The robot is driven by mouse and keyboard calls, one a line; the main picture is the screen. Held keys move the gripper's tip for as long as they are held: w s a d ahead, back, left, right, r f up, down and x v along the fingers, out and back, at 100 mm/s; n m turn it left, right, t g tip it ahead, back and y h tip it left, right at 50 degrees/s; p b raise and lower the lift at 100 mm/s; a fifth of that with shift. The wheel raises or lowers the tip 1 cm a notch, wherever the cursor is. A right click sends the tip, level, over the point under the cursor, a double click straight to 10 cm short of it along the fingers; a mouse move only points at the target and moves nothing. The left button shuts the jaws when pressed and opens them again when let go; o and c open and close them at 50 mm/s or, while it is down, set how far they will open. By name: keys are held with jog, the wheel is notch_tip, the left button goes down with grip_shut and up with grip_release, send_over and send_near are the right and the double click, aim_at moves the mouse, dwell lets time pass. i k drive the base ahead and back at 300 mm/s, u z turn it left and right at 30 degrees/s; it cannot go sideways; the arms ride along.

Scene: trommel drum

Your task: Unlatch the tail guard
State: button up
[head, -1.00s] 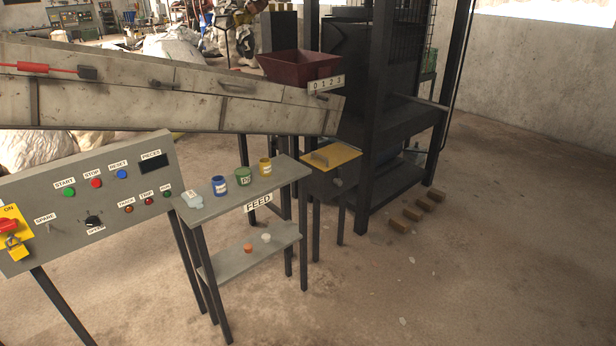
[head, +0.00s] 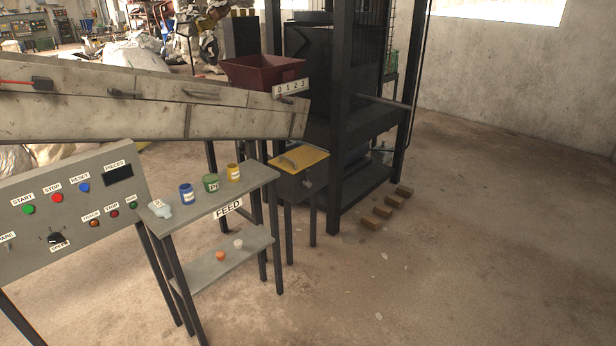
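A dark box with a yellow lid (head: 312,154) stands low at the tail end of the grey sloping housing, beside the dark frame. The lid looks closed, with a grey handle (head: 288,162) on top. A small metal fitting (head: 308,183) sits on the box's front face; it may be a latch, but it is too small to tell its state. No label marks any part as the tail guard. Other small handles (head: 202,94) show on the sloping housing. My gripper is not in view.
The control panel (head: 75,210) stands at the left. The FEED shelf (head: 216,203), with several jars on top, stands between it and the yellow-lidded box. Several wooden blocks (head: 385,211) lie by the dark frame (head: 341,110). The floor at front right is clear.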

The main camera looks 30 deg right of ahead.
aim_at(308, 185)
jog(key=z, duration=0.35)
jog(key=i, duration=1)
jog(key=u, duration=0.35)
